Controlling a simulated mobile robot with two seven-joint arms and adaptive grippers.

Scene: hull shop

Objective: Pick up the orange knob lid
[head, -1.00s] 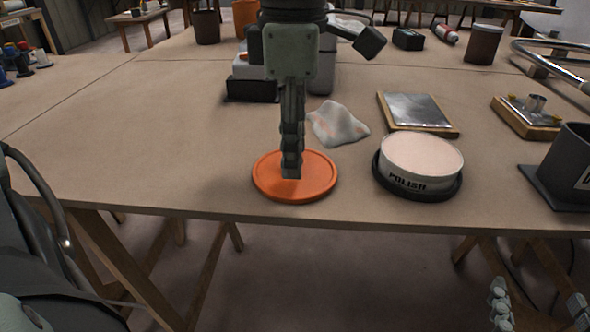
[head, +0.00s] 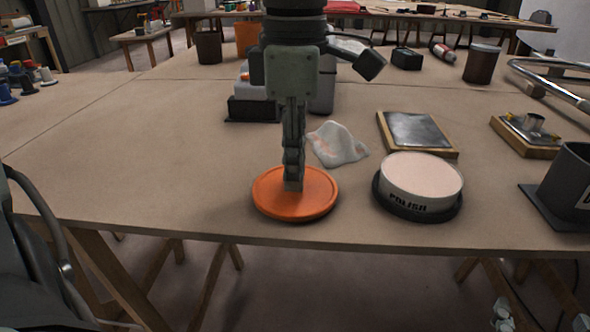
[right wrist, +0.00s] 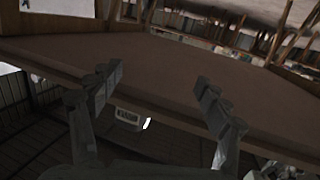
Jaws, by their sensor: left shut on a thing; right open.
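The orange knob lid (head: 265,198) is a round, raised-rim disc near the table's front edge in the head view. My left gripper (head: 293,187) points straight down over its middle and is shut there; the fingers hide the knob. The lid looks level; I cannot tell whether it is clear of the tabletop. My right gripper (right wrist: 158,82) is open and empty in the right wrist view, with the table edge beyond its fingers. Its fingertips just show at the bottom right of the head view, in front of and below the table.
A round polish tin (head: 420,182) on a dark base stands right of the lid. A crumpled cloth (head: 337,144), a metal plate on wood (head: 417,132) and a dark holder (head: 570,180) lie around. Dark and grey boxes (head: 252,108) stand behind my left gripper.

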